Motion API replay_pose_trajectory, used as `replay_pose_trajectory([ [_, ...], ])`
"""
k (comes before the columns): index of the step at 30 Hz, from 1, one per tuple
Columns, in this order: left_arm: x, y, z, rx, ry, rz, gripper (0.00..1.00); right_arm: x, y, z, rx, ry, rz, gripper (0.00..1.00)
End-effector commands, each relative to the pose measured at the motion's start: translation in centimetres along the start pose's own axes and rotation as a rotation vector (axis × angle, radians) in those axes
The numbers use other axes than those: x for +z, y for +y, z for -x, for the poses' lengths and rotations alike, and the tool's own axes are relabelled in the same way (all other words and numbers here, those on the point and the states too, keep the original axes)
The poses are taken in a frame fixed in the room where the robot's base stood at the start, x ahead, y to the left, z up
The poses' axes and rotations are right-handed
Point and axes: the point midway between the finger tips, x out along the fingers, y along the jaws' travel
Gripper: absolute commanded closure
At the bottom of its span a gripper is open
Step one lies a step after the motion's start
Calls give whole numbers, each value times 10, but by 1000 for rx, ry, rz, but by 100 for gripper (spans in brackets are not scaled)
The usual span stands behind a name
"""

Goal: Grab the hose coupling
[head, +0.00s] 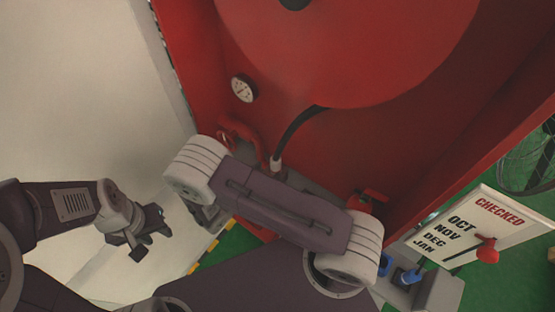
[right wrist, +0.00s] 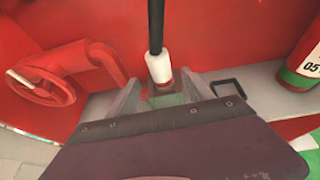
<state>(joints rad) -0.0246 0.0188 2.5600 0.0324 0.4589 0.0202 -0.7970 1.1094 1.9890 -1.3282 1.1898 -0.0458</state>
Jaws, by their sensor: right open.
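The hose coupling is the pale sleeve (head: 276,163) at the lower end of a black hose (head: 296,128) that hangs out of the red cabinet. In the right wrist view the coupling (right wrist: 159,68) is white with a red lower end, and its hose (right wrist: 156,25) runs straight up. My right gripper (right wrist: 160,92) is open, with one finger on each side below the coupling. I cannot tell whether either finger touches it. In the head view my right arm hides most of that gripper. My left gripper (head: 148,238) hangs at the left, away from the coupling; its opening is unclear.
A red valve with a handwheel (right wrist: 48,82) stands left of the coupling. A red cylinder with a label (right wrist: 303,68) stands on the right. A pressure gauge (head: 243,89) is on the cabinet, and a "CHECKED" sign (head: 478,230) stands at right.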

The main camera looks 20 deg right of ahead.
Motion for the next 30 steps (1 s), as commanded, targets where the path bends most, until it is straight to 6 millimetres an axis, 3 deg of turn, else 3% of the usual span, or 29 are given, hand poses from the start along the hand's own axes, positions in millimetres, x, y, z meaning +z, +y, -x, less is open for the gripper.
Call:
replay_pose_trajectory([
  [6,-1,0,10,0,0,0,64,1,-2,-32,-10,0,-1,41],
  [13,-2,0,14,0,0,0,64,1,-2,-45,-7,1,-2,41],
  [17,-3,1,28,0,0,0,64,4,-4,-68,-12,1,-3,41],
  [21,-3,1,31,0,0,0,64,1,-3,-89,-10,2,-3,41],
  [28,-3,1,30,0,0,0,64,0,-2,-92,-6,2,-3,41],
  [29,-3,1,30,0,0,0,64,0,-2,-92,-6,2,-3,44],
  [30,-3,1,30,0,0,0,64,0,-2,-92,-6,2,-3,55],
])
